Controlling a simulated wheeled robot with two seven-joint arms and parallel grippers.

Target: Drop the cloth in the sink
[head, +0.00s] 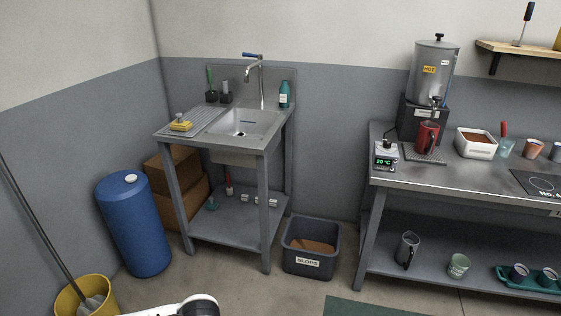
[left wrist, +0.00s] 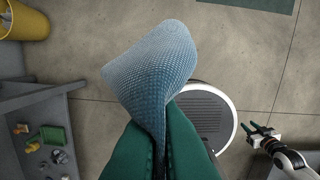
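The steel sink basin (head: 247,126) is in the head view, set in a stand against the back wall under a tap (head: 254,72). Its basin looks empty apart from the drain. The blue, waffle-textured cloth (left wrist: 152,75) shows in the left wrist view, bunched at its lower end and spread above. My left gripper (left wrist: 163,140) has its green fingers shut on the cloth's lower end, held over the floor. My right gripper (left wrist: 260,130) is at the right of that view, small, with its fingers apart and nothing between them. Neither gripper nor the cloth shows in the head view.
A drainboard with a yellow sponge (head: 181,124) is left of the basin; a teal bottle (head: 284,95) stands at its right. A blue barrel (head: 135,225), yellow bucket (head: 85,297) and slops bin (head: 311,247) stand on the floor. A steel counter (head: 450,172) is at right.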

